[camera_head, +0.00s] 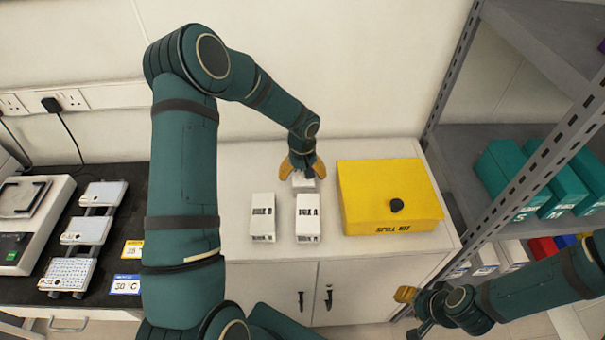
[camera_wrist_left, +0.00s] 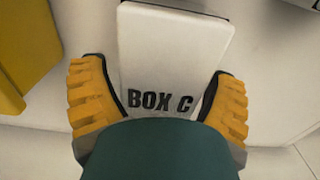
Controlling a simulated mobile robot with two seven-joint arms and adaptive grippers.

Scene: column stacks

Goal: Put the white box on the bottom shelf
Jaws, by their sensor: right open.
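A white box marked BOX C (camera_wrist_left: 175,50) lies between the fingers of my left gripper (camera_wrist_left: 160,95) in the left wrist view. In the head view this box (camera_head: 303,186) is small and partly hidden under the left gripper (camera_head: 302,170). The left fingers are spread on either side of it, and a narrow gap shows at one side. Two more white boxes with dark lettering, one ending in B (camera_head: 262,218) and one in A (camera_head: 308,218), stand in front of it. My right gripper (camera_head: 413,308) is open and empty at the lower right. The bottom shelf is not clearly visible.
A yellow spill kit (camera_head: 385,190) sits right of the white boxes on the white cabinet (camera_head: 235,180). A grey metal rack (camera_head: 455,190) stands at the right, with teal boxes (camera_head: 515,175) on one shelf and white, red and blue items lower. A dark counter with instruments is at left.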

